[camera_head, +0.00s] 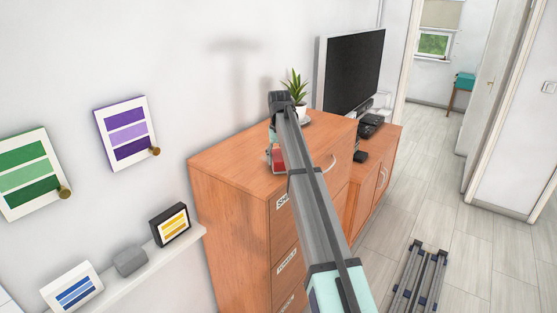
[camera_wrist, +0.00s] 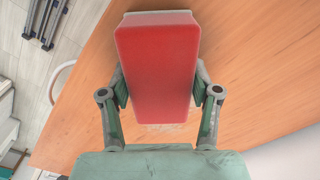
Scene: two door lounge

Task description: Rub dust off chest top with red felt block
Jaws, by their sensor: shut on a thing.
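My gripper (camera_wrist: 159,92) is shut on the red felt block (camera_wrist: 158,62), one finger on each long side. In the head view the block (camera_head: 278,160) shows as a small red patch beside my arm, low over the chest top (camera_head: 225,155). I cannot tell whether it touches the wood. The chest top is orange wood and also fills much of the wrist view (camera_wrist: 255,75). A pale greyish dust patch (camera_wrist: 165,127) shows on it just below the block's near end. My arm hides part of the top in the head view.
A potted plant (camera_head: 299,108) stands at the back of the chest top. A television (camera_head: 353,70) and dark boxes stand on a lower cabinet (camera_head: 384,142) beyond. A wall shelf (camera_head: 150,268) with small items is at the left. A folded grey frame (camera_head: 420,278) lies on the floor.

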